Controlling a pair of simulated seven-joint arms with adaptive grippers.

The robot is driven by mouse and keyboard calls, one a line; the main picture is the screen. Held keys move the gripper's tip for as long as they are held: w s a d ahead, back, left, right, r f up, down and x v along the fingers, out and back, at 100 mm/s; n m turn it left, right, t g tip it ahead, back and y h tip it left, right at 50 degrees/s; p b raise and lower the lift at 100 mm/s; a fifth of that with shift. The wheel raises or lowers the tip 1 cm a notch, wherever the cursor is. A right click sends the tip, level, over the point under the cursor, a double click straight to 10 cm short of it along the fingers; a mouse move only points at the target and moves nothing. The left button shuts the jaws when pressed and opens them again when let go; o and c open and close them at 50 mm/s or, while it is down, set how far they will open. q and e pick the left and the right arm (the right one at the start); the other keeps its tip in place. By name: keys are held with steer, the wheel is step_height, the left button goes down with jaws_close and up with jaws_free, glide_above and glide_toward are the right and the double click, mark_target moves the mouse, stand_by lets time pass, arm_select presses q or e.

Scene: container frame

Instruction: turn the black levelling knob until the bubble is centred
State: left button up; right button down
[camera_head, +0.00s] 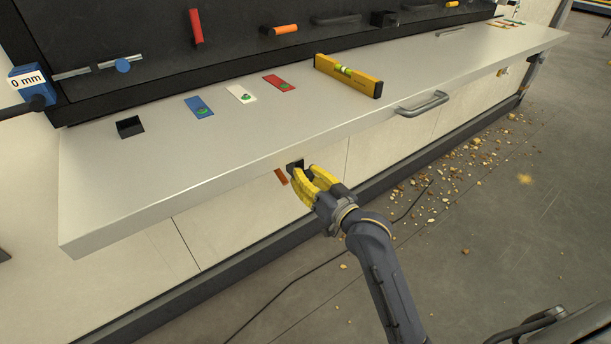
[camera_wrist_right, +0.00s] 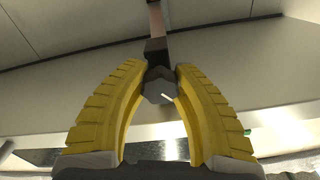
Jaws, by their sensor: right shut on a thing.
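The black levelling knob (camera_head: 295,166) sits at the front edge of the grey bench top. In the right wrist view the knob (camera_wrist_right: 159,88) is between the yellow fingertips, with a pale mark on its face. My right gripper (camera_head: 308,174) is shut on it; the gripper also shows in the right wrist view (camera_wrist_right: 160,80). A yellow spirit level (camera_head: 348,76) lies on the bench top with a green vial (camera_head: 343,70). The bubble is too small to read. My left gripper is not in view.
The bench top (camera_head: 150,185) carries blue (camera_head: 199,107), white (camera_head: 241,94) and red (camera_head: 279,83) plates. A metal handle (camera_head: 422,104) sticks out of the front edge. An orange-brown strip (camera_head: 281,177) hangs below the edge near my gripper. Crumb-like debris (camera_head: 450,175) litters the floor.

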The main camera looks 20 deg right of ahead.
steer(key=c, duration=0.9)
jaws_free()
steer(key=v, duration=1.2)
stand_by(0.3)
